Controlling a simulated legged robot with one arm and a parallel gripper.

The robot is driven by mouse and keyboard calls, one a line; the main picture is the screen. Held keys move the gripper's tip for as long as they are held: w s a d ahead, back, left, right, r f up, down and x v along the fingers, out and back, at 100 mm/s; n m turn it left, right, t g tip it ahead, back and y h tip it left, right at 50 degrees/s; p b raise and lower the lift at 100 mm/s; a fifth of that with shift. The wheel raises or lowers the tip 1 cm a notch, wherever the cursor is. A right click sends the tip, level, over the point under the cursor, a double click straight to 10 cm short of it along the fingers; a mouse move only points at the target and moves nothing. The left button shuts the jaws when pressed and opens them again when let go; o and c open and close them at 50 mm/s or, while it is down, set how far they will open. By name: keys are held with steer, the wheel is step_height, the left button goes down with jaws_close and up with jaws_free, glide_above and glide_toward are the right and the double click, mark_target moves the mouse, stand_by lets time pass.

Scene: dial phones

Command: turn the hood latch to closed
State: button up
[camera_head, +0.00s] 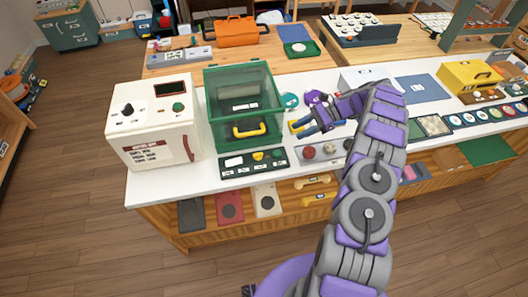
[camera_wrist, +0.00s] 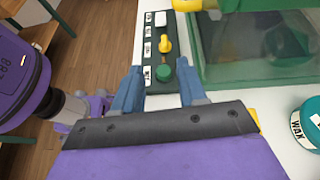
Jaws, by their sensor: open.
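A green see-through hood (camera_head: 241,98) stands on the white counter, with a yellow handle (camera_head: 249,128) at its front. It also shows in the wrist view (camera_wrist: 255,50). A dark control panel (camera_head: 236,164) lies in front of it. On the panel are a yellow knob (camera_head: 258,155), also in the wrist view (camera_wrist: 165,45), a green button (camera_wrist: 165,73) and a white block (camera_wrist: 161,19). I cannot tell for sure which part is the hood latch; the labels are too small to read.
A white box-shaped appliance (camera_head: 153,123) with a black knob stands left of the hood. A teal tin marked WAX (camera_wrist: 310,123) lies right of the hood. A panel with round knobs (camera_head: 320,151) sits right of the dark panel. Another table with an orange toolbox (camera_head: 237,32) is behind.

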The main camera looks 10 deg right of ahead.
step_height(320, 180, down, 3)
steer(key=d, duration=0.2)
steer(key=m+b, duration=0.1)
steer(key=b, duration=0.2)
glide_toward(262, 153)
steer(key=shift+t+y, duration=0.3)
steer(key=x, duration=0.9)
steer(key=shift+s+f, duration=0.15)
steer(key=shift+f, duration=0.1)
steer(key=shift+p, duration=0.3)
steer(key=c, duration=0.8)
